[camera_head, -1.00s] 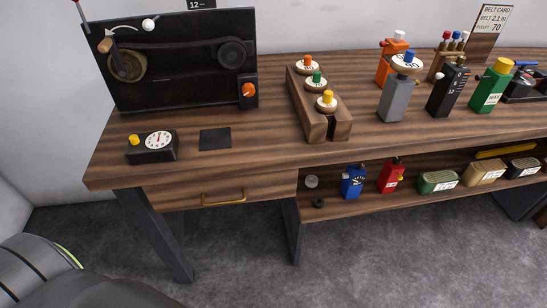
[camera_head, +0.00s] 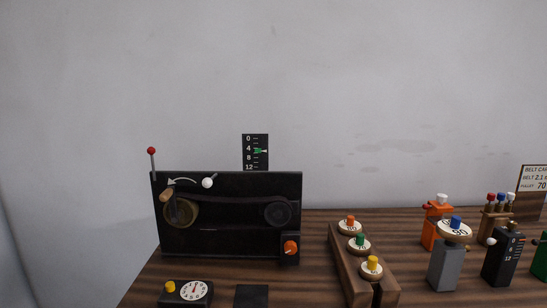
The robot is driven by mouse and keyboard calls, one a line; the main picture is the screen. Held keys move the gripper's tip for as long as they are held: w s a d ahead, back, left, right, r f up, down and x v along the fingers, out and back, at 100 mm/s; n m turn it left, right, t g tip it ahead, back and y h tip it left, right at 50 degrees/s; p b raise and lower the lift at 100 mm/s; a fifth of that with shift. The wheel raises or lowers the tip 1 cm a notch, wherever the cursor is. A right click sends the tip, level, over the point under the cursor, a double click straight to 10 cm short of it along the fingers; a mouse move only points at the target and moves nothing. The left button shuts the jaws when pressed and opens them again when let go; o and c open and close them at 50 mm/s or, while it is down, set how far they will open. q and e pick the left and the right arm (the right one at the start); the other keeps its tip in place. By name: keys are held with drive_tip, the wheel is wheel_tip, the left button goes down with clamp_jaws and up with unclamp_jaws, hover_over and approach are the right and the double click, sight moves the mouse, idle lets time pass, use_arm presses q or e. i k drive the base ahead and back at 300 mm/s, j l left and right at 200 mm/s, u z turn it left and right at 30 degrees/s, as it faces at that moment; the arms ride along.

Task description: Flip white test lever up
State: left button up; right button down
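The black belt machine (camera_head: 235,225) stands on the wooden table at the left. A white ball knob (camera_head: 208,183), which looks like the test lever's end, sits at the upper part of its front panel. A white curved arrow runs beside it on the left. The lever's shaft is too small to make out. A belt runs between a brass wheel (camera_head: 180,213) with a wooden handle (camera_head: 166,195) and a dark wheel (camera_head: 278,213). Neither of my grippers is in view.
A red-tipped rod (camera_head: 152,151) rises at the machine's left edge. A scale with a green pointer (camera_head: 256,151) stands above it. An orange knob (camera_head: 290,247) is at its lower right. A dial box (camera_head: 187,292) and a wooden block with pulleys (camera_head: 350,264) stand in front and to the right.

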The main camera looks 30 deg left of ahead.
sight(207, 182)
drive_tip(key=u, duration=1.45)
